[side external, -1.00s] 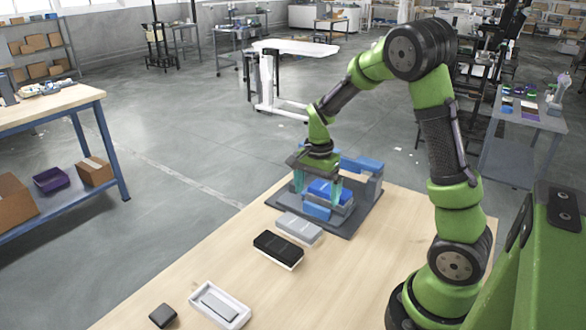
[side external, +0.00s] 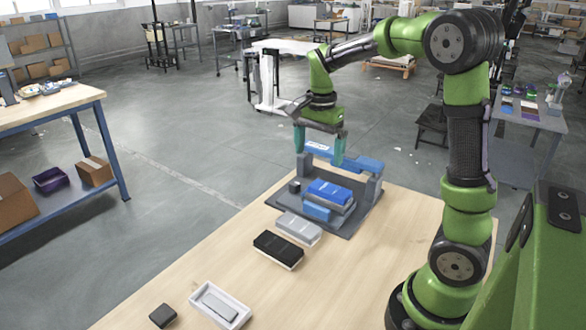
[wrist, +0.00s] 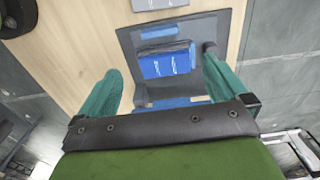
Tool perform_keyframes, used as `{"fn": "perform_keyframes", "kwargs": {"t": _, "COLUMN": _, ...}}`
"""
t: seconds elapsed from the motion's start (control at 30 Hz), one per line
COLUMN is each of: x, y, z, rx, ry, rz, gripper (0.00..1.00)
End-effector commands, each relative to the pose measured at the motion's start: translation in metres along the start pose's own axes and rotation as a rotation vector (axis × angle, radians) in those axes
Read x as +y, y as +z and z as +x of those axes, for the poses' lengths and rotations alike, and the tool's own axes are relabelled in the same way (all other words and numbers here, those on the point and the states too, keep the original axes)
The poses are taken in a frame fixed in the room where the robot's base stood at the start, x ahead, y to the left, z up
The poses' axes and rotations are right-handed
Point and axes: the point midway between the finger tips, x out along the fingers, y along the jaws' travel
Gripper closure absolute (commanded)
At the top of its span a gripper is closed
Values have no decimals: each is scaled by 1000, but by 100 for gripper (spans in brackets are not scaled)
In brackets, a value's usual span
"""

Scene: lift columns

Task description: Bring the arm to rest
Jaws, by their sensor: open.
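My gripper (side external: 319,150) is open and empty, raised above the dark grey tray (side external: 345,228) at the far end of the wooden table. Its two teal fingers point down, apart from the things below. On the tray, a blue box (side external: 329,190) lies on top of a grey block, with another blue block (side external: 316,211) beside it. A blue bar (side external: 343,158) spans grey posts at the back of the tray. In the wrist view, the blue box (wrist: 167,64) shows between the open fingers (wrist: 162,85).
On the table in front of the tray lie a grey box (side external: 298,229), a black box (side external: 278,249), a white tray (side external: 234,319) holding a grey piece, and a small dark block (side external: 162,315).

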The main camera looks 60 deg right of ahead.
Motion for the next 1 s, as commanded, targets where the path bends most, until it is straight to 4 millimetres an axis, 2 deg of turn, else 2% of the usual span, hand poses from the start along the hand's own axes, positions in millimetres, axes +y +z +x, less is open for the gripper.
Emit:
{"fn": "perform_keyframes", "kwargs": {"t": 0.1, "x": -2, "y": -1, "z": 2, "rx": 8, "ry": -12, "rz": -65, "gripper": 0}}
{"fn": "perform_keyframes", "kwargs": {"t": 0.17, "x": 0, "y": 5, "z": 10, "rx": 1, "ry": -19, "rz": -149, "gripper": 0}}
{"fn": "perform_keyframes", "kwargs": {"t": 0.37, "x": 19, "y": 61, "z": 0, "rx": -17, "ry": -200, "rz": -542, "gripper": 0}}
{"fn": "perform_keyframes", "kwargs": {"t": 0.6, "x": 63, "y": 134, "z": -23, "rx": 75, "ry": -456, "rz": -967, "gripper": 0}}
{"fn": "perform_keyframes", "kwargs": {"t": 0.7, "x": 83, "y": 155, "z": -29, "rx": 138, "ry": -540, "rz": -1088, "gripper": 0}}
{"fn": "perform_keyframes", "kwargs": {"t": 0.83, "x": 101, "y": 171, "z": -34, "rx": 192, "ry": -607, "rz": -1155, "gripper": 0}}
{"fn": "perform_keyframes", "kwargs": {"t": 1.0, "x": 109, "y": 177, "z": -43, "rx": 226, "ry": -648, "rz": -1171, "gripper": 0}}
